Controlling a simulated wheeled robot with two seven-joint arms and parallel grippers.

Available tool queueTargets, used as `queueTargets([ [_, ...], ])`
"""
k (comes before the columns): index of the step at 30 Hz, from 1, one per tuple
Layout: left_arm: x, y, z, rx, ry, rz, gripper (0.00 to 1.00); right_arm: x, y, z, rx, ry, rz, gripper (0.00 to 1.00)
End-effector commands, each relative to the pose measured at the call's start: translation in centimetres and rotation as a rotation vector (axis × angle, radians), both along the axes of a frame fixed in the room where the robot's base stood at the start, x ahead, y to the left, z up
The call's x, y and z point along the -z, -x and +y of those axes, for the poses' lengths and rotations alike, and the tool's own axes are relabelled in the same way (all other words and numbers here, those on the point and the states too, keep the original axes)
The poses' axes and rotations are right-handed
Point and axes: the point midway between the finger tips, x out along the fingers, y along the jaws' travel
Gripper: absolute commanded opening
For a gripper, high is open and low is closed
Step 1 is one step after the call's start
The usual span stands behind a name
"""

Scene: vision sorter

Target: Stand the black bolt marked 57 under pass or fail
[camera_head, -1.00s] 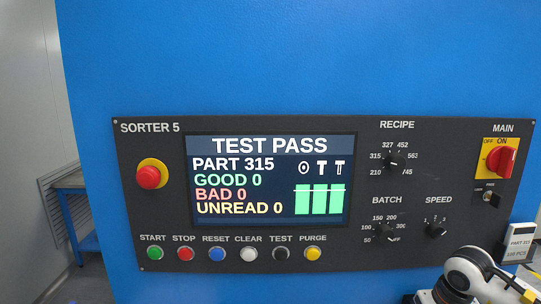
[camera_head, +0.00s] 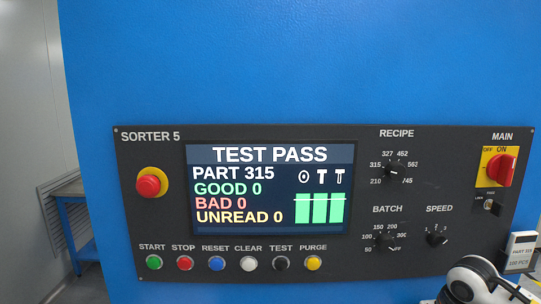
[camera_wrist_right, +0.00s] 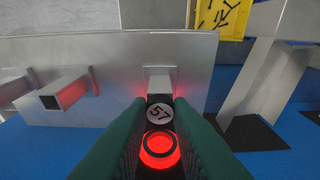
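In the right wrist view, a round grey face marked 57 (camera_wrist_right: 159,114), with dark material around it, shows between the two green fingers of my right gripper (camera_wrist_right: 159,103). The fingers lie close along both sides, and the gripper looks shut on this bolt. Its shank is hidden. A glowing red ring (camera_wrist_right: 159,149) shows just below it in the picture. In the head view, the sorter screen (camera_head: 270,188) reads TEST PASS, PART 315, with GOOD, BAD and UNREAD all at 0. No pass or fail labels can be read elsewhere. My left gripper is out of view.
In the right wrist view, a grey metal wall (camera_wrist_right: 110,48) stands ahead, with a square tube (camera_wrist_right: 66,94) at left. A yellow bin (camera_wrist_right: 208,31) with black pieces is behind, and a sloping metal piece (camera_wrist_right: 268,80) stands at right. A part card (camera_head: 521,250) is beside the panel.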

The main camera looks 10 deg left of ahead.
Motion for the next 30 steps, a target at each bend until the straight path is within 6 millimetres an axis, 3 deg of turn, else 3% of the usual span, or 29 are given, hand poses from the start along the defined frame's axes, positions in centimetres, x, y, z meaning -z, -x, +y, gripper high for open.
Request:
queueTargets([
  [30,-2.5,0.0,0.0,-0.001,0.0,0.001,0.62,-4.5,0.0,0.0,0.0,-0.001,-0.001,0.0],
])
